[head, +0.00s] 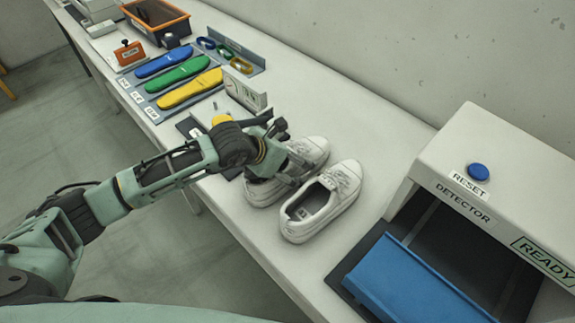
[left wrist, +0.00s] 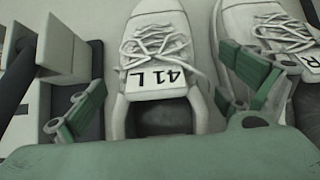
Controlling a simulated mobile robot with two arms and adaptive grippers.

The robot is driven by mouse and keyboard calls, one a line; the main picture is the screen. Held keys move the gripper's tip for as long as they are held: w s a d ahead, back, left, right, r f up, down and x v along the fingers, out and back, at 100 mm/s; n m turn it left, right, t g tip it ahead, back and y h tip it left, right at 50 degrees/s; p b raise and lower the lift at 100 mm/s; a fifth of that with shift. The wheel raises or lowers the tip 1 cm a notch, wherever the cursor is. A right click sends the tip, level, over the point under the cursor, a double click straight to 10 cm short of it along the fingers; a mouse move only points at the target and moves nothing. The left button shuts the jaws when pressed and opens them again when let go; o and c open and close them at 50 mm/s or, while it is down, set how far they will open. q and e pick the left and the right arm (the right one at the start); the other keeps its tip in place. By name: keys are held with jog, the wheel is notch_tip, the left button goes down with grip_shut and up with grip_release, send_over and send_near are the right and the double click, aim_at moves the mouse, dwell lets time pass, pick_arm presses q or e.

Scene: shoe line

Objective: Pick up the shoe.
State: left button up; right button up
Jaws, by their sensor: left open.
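Two white lace-up shoes stand side by side on the bench. The left shoe (head: 314,149) has a tongue marked "41 L" and also shows in the left wrist view (left wrist: 153,35). The right shoe (head: 336,191) is beside it; its tongue, with an "R", is at the edge of the left wrist view (left wrist: 265,22). My left gripper (head: 286,163) is over the left shoe and hides part of it. In the left wrist view its fingers (left wrist: 170,100) are spread, with the left shoe between them. I cannot tell whether they touch it. My right gripper is not in view.
A detector box (head: 500,165) with a blue reset button and a blue flap (head: 410,285) stands at the right. Blue, green and yellow insoles (head: 178,75), a small white gauge box (head: 245,90) and an orange-rimmed bin (head: 155,14) are farther back. A wall borders the bench.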

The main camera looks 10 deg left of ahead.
pick_arm(q)
jog(key=c, duration=1.5)
jog(key=shift+r, duration=0.1)
jog(key=shift+c, duration=0.3)
